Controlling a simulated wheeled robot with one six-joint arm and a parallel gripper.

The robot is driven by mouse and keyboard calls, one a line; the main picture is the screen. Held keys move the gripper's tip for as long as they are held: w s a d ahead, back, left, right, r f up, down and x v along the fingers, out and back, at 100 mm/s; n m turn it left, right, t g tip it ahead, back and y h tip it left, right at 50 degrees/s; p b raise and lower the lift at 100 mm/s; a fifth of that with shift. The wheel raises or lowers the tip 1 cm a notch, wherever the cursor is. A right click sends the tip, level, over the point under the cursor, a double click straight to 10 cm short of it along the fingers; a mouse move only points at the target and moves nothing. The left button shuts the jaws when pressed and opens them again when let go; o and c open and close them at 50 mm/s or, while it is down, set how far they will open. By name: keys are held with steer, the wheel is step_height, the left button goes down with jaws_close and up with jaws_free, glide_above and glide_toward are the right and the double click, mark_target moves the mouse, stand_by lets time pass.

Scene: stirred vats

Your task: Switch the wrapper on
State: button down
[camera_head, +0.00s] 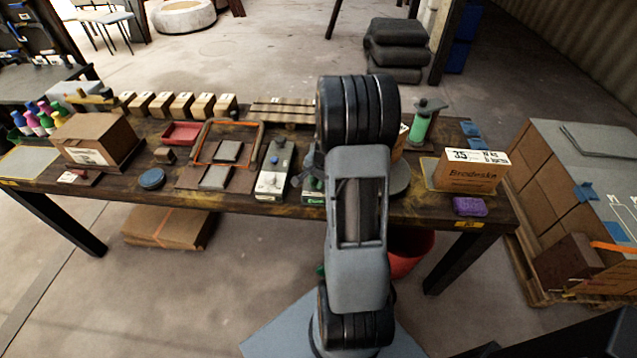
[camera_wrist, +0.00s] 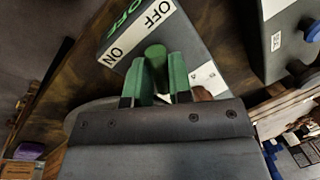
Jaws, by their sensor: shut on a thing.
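In the wrist view, a box (camera_wrist: 205,55) carries a white strip with the words OFF and ON along one edge. A green round-ended lever (camera_wrist: 155,52) stands beside the strip. My gripper (camera_wrist: 160,75), with green fingers, is shut on this lever. Its base is hidden by the fingers, and I cannot tell which position it is in. In the head view my arm hides the gripper and most of the switch box. A grey round plate (camera_head: 399,180) and a post with a green roll (camera_head: 420,127), probably wrapper parts, stand right of my arm.
A grey control box (camera_head: 275,170) with knobs stands left of my arm. A carton (camera_head: 470,175) and a purple sponge (camera_head: 469,206) are at the table's right end. A wooden frame (camera_head: 225,150), a red tray (camera_head: 181,133) and another carton (camera_head: 95,138) fill the left.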

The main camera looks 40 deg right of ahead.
steer(key=n+b, duration=0.1)
steer(key=n, duration=0.2)
steer(key=shift+f+n+y+b, duration=0.1)
steer(key=shift+n+y+b, duration=0.2)
steer(key=shift+n+y, duration=0.1)
steer(key=n+b, duration=0.1)
steer(key=n, duration=0.2)
steer(key=shift+w+n+g, duration=0.1)
steer(key=shift+n+g, duration=0.2)
steer(key=shift+g, duration=0.1)
steer(key=n, duration=0.3)
steer(key=shift+n+g+y+b, duration=0.3)
steer(key=shift+y, duration=0.1)
steer(key=shift+n+g, duration=0.3)
steer(key=shift+n, duration=1.6)
steer(key=c, duration=1)
jaws_free()
steer(key=shift+w, duration=0.1)
steer(key=shift+c, duration=0.2)
